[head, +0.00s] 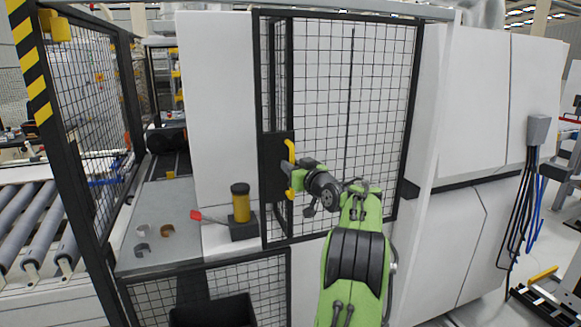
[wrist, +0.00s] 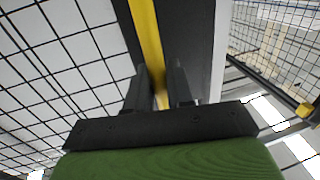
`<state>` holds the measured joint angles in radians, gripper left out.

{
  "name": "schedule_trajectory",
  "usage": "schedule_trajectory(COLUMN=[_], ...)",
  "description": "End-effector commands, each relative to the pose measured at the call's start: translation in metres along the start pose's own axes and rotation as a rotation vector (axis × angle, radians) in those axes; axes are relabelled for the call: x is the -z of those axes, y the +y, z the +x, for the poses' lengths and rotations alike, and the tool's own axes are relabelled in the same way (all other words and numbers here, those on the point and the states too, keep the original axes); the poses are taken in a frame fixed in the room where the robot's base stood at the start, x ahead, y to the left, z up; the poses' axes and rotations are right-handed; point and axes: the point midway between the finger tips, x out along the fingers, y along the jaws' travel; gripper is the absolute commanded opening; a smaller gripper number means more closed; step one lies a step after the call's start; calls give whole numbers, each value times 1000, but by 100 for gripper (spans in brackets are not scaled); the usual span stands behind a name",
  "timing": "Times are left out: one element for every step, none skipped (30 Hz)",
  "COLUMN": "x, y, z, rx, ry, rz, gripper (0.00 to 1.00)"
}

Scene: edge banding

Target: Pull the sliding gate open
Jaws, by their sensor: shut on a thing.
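The sliding gate (head: 340,14) is a black-framed wire mesh panel standing upright in front of a white machine. A black plate (head: 272,165) on its left edge carries a yellow bar handle (head: 290,150). My gripper (head: 291,178) is at the handle's lower half, reaching from the right. In the wrist view my gripper's two dark fingers (wrist: 162,88) stand on either side of the yellow handle (wrist: 145,35), shut on it. The fingertips' exact contact is partly hidden.
A mesh fence with a striped post (head: 30,65) and a roller conveyor (head: 40,225) stand further left. A black bin (head: 212,312) is below.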

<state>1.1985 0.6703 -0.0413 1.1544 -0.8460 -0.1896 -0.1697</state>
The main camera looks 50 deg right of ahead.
Motion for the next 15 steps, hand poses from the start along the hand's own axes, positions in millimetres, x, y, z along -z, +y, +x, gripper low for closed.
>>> schedule_trajectory(x=[-1, -1, -1, -1, -1, -1, -1, -1, -1, -1, 0, 0, 0, 0, 0], y=[0, 0, 0, 0, 0, 0, 0, 0, 0, 0, 0, 0, 0, 0, 0], z=[0, 0, 0, 0, 0, 0, 0, 0, 0, 0, 0, 0, 0, 0, 0], rx=[0, 0, 0, 0, 0, 0, 0, 0, 0, 0, 0, 1, 1, 1, 1], ry=[-3, -3, -3, -3, -3, -3, -3, -2, -2, -2, -2, -1, -1, -1, -1], rz=[0, 0, 0, 0, 0, 0, 0, 0, 0, 0, 0, 0, 0, 0, 0], gripper=[0, 0, 0, 0, 25, 31, 35, 37, 37, 37, 37, 37, 37, 37, 37])
